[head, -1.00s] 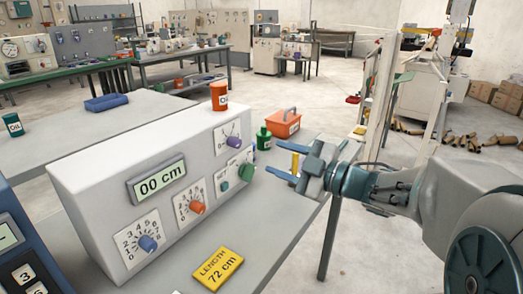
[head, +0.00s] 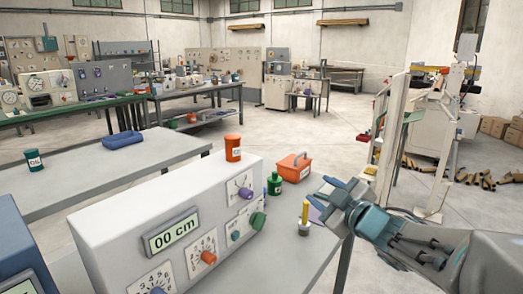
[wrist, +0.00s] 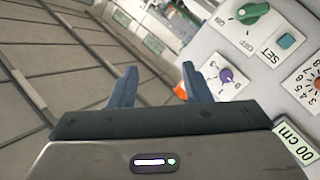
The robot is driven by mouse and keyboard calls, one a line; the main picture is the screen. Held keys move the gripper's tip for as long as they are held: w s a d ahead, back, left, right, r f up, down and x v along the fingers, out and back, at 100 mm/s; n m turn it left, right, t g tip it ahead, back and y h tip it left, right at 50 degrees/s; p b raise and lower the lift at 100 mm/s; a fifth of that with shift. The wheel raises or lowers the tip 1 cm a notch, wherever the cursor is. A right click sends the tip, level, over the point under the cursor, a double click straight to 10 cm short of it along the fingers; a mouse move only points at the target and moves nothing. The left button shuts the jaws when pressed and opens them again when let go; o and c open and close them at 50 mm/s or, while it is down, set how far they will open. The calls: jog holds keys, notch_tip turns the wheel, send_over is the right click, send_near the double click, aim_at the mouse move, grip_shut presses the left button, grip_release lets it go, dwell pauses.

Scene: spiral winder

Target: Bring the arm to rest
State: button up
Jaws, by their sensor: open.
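My gripper (head: 336,191) is at the right of the head view, in front of the control box's right end. Its two blue fingers are apart with nothing between them, and they also show in the wrist view (wrist: 160,88). The grey control box (head: 140,205) stands on the bench, its display (head: 171,232) reading "00 cm". It has an orange knob (head: 208,257), a purple knob (head: 245,193) and a green knob (head: 257,221). The fingers appear clear of the panel.
An orange can (head: 233,148) stands on or behind the box. A green bottle (head: 274,183), an orange toolbox (head: 294,166) and a yellow-topped post (head: 304,217) stand near my gripper. Open floor (head: 310,130) lies beyond the bench.

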jog(key=s+d+m+g+h+p, duration=0.4)
jog(key=d+m+h+p, duration=0.2)
jog(key=m+h, duration=0.25)
jog(key=s+a+f+m+g+p, duration=0.1)
jog(key=s+a+g, duration=0.1)
jog(key=s, duration=0.3)
jog(key=s+a+f+m+g+y+p, duration=0.1)
jog(key=s+a+m+g+p, duration=0.1)
jog(key=s+g, duration=0.2)
jog(key=s+a+f+m+g+y+p, duration=0.1)
jog(key=s+a+f+g+p, duration=0.1)
jog(key=s, duration=0.6)
jog(key=shift+g, duration=0.4)
jog(key=shift+f+m, duration=0.1)
jog(key=shift+m, duration=0.15)
